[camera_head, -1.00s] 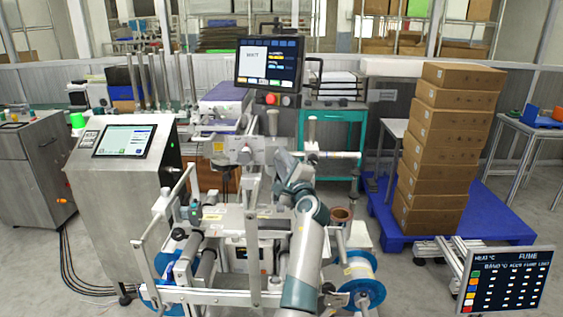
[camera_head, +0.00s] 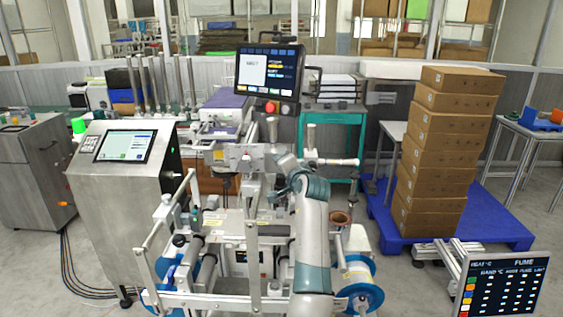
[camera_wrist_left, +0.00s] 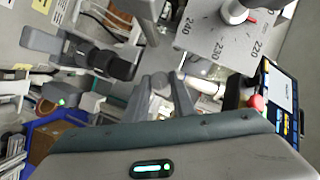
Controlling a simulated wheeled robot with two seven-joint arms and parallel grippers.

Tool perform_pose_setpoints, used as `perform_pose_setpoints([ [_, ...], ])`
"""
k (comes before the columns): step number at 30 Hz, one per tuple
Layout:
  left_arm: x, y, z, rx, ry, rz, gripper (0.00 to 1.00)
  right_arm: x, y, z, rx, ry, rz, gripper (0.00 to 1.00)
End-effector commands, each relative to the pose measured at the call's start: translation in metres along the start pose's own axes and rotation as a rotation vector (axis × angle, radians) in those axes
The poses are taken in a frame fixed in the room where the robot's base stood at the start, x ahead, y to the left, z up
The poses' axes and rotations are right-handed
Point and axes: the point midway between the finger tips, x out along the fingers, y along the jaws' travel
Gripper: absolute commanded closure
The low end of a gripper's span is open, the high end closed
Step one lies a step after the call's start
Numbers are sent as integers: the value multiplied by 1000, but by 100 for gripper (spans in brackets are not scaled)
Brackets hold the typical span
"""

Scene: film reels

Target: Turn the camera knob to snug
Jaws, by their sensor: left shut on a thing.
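My left gripper (camera_head: 277,157) reaches the upper crossbar of the film machine (camera_head: 240,154) in the head view. In the left wrist view my left gripper (camera_wrist_left: 165,95) has its two fingers closed around a small grey round knob (camera_wrist_left: 161,81). The knob's mark or turn angle cannot be made out. A grey scale plate (camera_wrist_left: 222,38) marked 240, 230 and 220 lies just beyond and to the right, with a pale round post (camera_wrist_left: 236,12) on it. In the head view the gripper and wrist hide the knob. My right gripper is not in view.
A monitor (camera_head: 268,72) with a red button stands above the machine. A dark clamp-like part (camera_wrist_left: 90,58) is left of the fingers in the wrist view. A steel cabinet (camera_head: 118,205) stands left, stacked boxes (camera_head: 440,150) right. Blue-rimmed reels (camera_head: 362,285) sit low on the machine.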

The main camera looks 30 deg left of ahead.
Motion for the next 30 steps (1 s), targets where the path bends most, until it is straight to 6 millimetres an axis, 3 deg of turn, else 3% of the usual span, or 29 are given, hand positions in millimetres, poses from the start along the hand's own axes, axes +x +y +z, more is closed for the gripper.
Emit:
perform_pose_setpoints([
  [6, 0, -3, -1, -134, 0, 56, 99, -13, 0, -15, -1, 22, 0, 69],
  [18, 0, -2, 0, -226, 1, 93, 99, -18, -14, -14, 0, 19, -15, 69],
  [27, 0, -2, 0, -225, 1, 93, 99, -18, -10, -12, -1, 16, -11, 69],
  [28, 0, -2, 0, -225, 1, 92, 72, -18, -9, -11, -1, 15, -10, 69],
  [30, 0, -2, 0, -225, 1, 93, 58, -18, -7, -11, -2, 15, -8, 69],
])
